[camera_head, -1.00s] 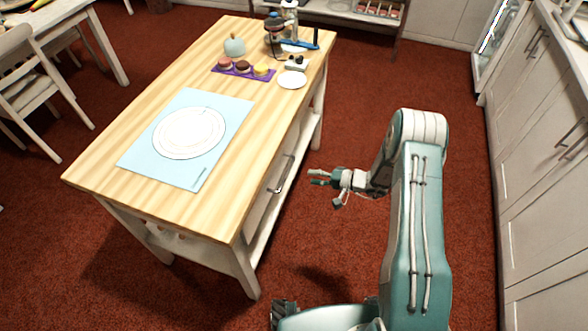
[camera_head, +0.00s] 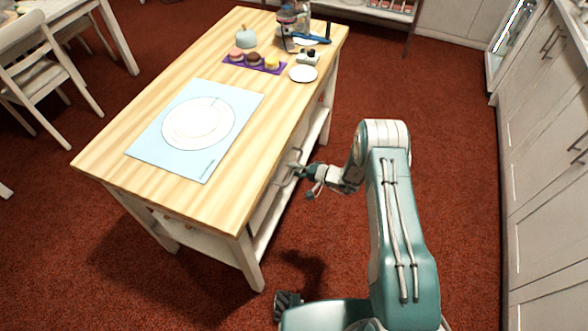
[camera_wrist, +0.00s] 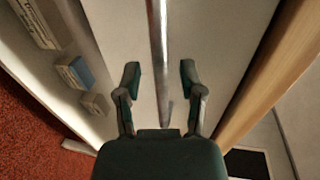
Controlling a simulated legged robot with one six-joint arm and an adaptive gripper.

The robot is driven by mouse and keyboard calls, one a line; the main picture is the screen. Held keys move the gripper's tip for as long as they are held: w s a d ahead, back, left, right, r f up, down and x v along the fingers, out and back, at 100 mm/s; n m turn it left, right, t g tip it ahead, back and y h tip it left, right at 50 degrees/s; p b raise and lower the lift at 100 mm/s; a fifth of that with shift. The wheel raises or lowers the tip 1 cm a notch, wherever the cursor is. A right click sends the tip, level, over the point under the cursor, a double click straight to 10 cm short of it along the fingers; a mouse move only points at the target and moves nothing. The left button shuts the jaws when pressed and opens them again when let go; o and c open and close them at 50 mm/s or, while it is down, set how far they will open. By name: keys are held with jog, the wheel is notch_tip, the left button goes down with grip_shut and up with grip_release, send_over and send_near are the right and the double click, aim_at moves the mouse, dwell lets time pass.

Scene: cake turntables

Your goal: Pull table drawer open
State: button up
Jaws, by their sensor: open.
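The wooden table (camera_head: 222,198) stands left of my arm, with a light top and white legs. Its white drawer front (camera_wrist: 215,45) fills much of the wrist view, and a metal bar handle (camera_wrist: 158,60) runs down the middle of that view. My gripper (camera_wrist: 160,78) is open, with one finger on each side of the handle's line. I cannot tell if the fingers touch it. In the head view my gripper (camera_head: 300,178) is at the table's right side, where it hides most of the handle. The drawer looks shut.
White cabinets (camera_head: 545,200) line the right. Red carpet (camera_head: 455,150) is free between.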

jog(key=shift+a, duration=0.2)
jog(key=shift+d, duration=0.1)
grip_shut()
jog(key=shift+d, duration=0.1)
jog(key=f+v, duration=0.3)
jog(key=v, duration=1.3)
jog(key=d+f+v, duration=0.1)
jog(key=f+v, duration=0.3)
jog(key=v, duration=1.3)
jog(key=shift+s+d, duration=0.4)
jog(key=shift+d, duration=0.1)
jog(key=shift+f, duration=0.15)
grip_release()
jog(key=shift+w, duration=0.1)
